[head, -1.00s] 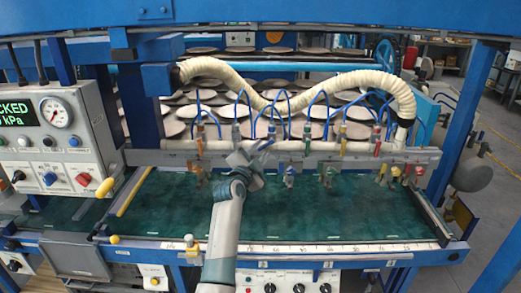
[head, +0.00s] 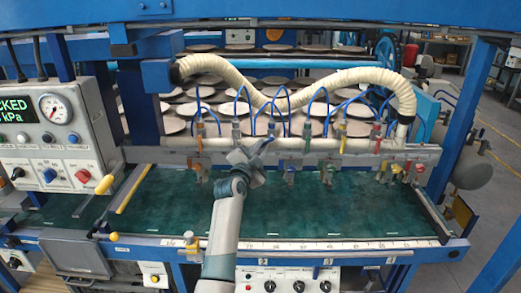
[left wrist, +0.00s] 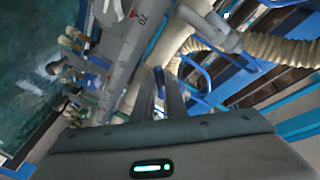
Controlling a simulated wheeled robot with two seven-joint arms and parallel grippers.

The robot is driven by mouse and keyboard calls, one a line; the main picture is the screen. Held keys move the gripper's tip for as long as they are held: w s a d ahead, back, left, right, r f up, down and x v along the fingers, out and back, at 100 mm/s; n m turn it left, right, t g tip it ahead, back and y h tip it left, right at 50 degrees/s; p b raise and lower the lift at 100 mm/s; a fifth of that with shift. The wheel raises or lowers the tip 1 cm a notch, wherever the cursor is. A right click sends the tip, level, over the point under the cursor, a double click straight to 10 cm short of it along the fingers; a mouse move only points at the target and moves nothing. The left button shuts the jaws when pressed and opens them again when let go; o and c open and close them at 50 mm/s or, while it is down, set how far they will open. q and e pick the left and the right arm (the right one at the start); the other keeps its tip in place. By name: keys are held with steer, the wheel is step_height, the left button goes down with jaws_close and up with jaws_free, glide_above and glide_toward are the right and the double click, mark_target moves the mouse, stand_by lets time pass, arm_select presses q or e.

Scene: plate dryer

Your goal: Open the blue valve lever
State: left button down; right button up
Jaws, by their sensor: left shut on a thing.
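A row of valves with coloured levers sits on the pale horizontal pipe in the head view. The blue valve lever (head: 271,130) is near the middle of this row, just at the tips of my left gripper (head: 262,146). The gripper reaches up from below, over the green bed, and partly hides the valve. In the left wrist view, the fingers of my left gripper (left wrist: 159,92) are close together, with a bit of blue between them. They are shut on the blue lever, though its exact angle is hard to see. My right gripper is not in view.
Neighbouring valves stand close by: a green one (head: 307,130), a yellow one (head: 342,134) and a red one (head: 377,137). Thin blue hoses arch above them, under a thick cream hose (head: 340,78). A control panel (head: 52,130) stands at left.

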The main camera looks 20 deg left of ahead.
arm_select(q)
steer(key=n+b, duration=0.1)
steer(key=n, duration=0.1)
steer(key=d+f+n+t+b, duration=0.1)
steer(key=n+b, duration=0.1)
steer(key=f+n+y+b, duration=0.1)
steer(key=n+b, duration=0.1)
steer(key=shift+w+d+t, duration=0.2)
steer(key=shift+d+t, duration=0.1)
steer(key=shift+t, duration=0.1)
steer(key=shift+w+d+f+n+b, duration=0.1)
steer(key=shift+d+n+b, duration=0.2)
steer(key=shift+n+b, duration=0.6)
steer(key=shift+w+d+n+t+y+b, duration=0.2)
steer(key=shift+n+y, duration=0.25)
steer(key=shift+n, duration=0.5)
steer(key=shift+s+d+n+t+y+b, duration=0.1)
steer(key=shift+d+n+t+y, duration=0.3)
steer(key=shift+n, duration=0.55)
steer(key=shift+a, duration=0.15)
steer(key=c, duration=1.8)
jaws_free()
